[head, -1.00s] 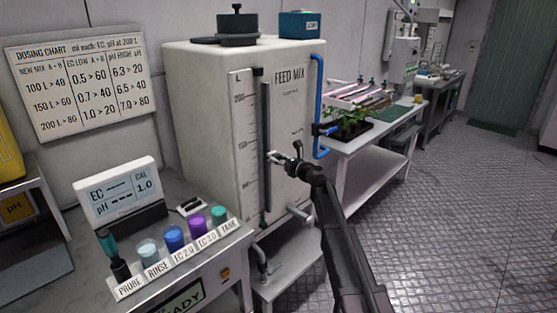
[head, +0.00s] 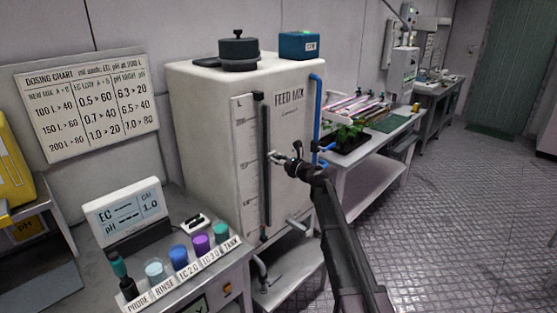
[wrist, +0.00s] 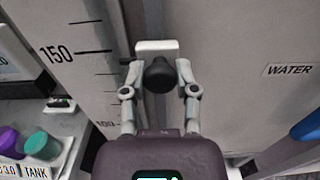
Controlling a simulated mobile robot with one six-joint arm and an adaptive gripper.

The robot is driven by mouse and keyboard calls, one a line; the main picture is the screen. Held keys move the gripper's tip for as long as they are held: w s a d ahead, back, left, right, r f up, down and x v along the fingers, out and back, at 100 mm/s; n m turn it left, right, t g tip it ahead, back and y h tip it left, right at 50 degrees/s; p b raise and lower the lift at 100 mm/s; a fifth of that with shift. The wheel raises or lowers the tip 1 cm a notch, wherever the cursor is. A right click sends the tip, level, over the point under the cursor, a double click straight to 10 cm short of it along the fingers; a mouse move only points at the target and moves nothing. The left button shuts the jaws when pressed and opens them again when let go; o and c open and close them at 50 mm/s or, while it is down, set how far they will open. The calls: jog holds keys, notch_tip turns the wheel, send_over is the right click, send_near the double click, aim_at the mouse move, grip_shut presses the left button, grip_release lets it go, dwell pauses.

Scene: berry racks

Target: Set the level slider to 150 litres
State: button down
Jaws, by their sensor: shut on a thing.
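The white tank marked FEED MIX (head: 206,120) stands in the middle of the head view. It has a vertical litre scale (head: 246,190) and a dark slot (head: 264,195) beside it. My gripper (wrist: 159,76) is shut on the dark round knob (wrist: 158,74) of the level slider, one finger on each side. The slider's pale plate (wrist: 157,46) shows above the knob and looks about level with the 150 mark (wrist: 57,54) in the wrist view, though the angle makes this inexact. My gripper also shows at the tank front in the head view (head: 283,157).
A blue pipe (head: 316,110) runs down the tank's right side. At left, a bench holds an EC/pH meter (head: 125,212) and several small cups. A dosing chart (head: 88,103) hangs on the wall. The floor at right (head: 470,210) is clear.

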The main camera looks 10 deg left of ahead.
jog(key=shift+c, duration=1.9)
grip_release()
jog(key=shift+a, duration=0.1)
jog(key=v, duration=1.2)
jog(key=shift+s, duration=0.1)
